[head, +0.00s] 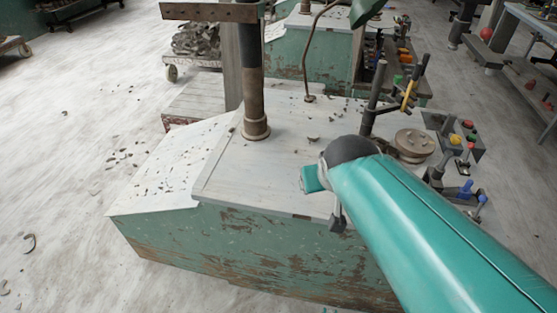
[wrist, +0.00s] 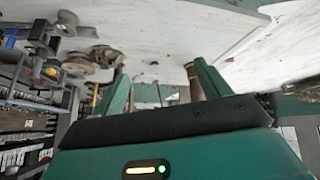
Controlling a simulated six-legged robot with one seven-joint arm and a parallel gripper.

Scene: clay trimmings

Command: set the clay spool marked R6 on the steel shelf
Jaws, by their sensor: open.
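My gripper (wrist: 160,75) is open in the wrist view, with its two green fingers apart and nothing seen held between them. A grey-brown, spool-like piece (wrist: 104,56) lies just beyond the left finger; I cannot tell whether it is clay. In the head view a round, flanged brown-grey piece (head: 414,141) sits at the right end of the machine top, just right of my arm's dark joint. No R6 marking is readable in either view. I cannot identify the steel shelf for certain. My teal arm hides part of the machine top, and the fingers are not clear in the head view.
The worn green machine (head: 285,245) has a pale top (head: 290,165) strewn with small scraps. A dark upright column (head: 252,85), a thin bent rod (head: 305,60) and levers (head: 373,100) rise from it. A bench with lower boards (head: 520,80) stands right. Open floor (head: 60,180) lies left.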

